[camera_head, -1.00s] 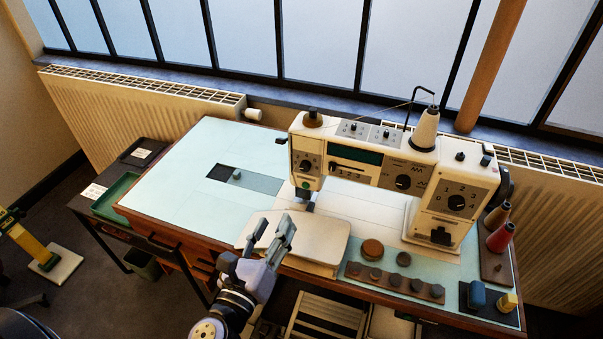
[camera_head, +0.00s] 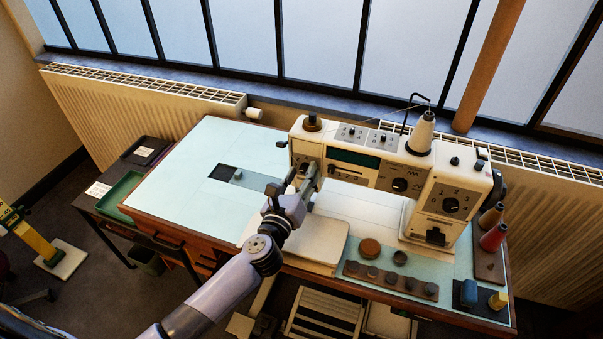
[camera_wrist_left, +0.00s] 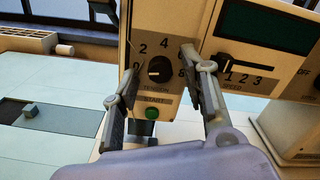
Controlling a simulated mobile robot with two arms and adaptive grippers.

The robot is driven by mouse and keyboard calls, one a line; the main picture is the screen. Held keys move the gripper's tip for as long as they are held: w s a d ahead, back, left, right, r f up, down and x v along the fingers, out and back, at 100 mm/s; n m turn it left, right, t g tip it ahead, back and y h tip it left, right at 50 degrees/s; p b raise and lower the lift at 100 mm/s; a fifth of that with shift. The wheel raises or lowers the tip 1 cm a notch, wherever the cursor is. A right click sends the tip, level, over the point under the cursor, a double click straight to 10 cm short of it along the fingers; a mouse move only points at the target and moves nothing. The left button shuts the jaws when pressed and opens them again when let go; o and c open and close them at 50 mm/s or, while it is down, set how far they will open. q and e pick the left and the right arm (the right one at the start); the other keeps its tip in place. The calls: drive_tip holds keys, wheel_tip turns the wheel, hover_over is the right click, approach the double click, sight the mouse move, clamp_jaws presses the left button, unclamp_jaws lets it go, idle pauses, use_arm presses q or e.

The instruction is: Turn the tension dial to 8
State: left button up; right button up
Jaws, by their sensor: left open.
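The tension dial (camera_wrist_left: 160,70) is a black knob on the sewing machine's left front face, with numbers around it and the label TENSION below. My left gripper (camera_wrist_left: 157,85) is open, with one finger on each side of the dial and no clear contact. In the head view the left gripper (camera_head: 300,180) is in front of the machine's left end and hides the dial. The sewing machine (camera_head: 400,160) is cream-coloured. My right gripper is not in view.
Below the dial is a green start button (camera_wrist_left: 152,114). A speed slider (camera_wrist_left: 240,67) is to the right. A row of dark knobs (camera_head: 390,280), thread spools (camera_head: 492,236) and a blue item (camera_head: 469,292) stand at the table's right. The table's left part is mostly clear.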

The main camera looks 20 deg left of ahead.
use_arm(q)
drive_tip(key=shift+w, duration=0.2)
clamp_jaws()
idle(0.5)
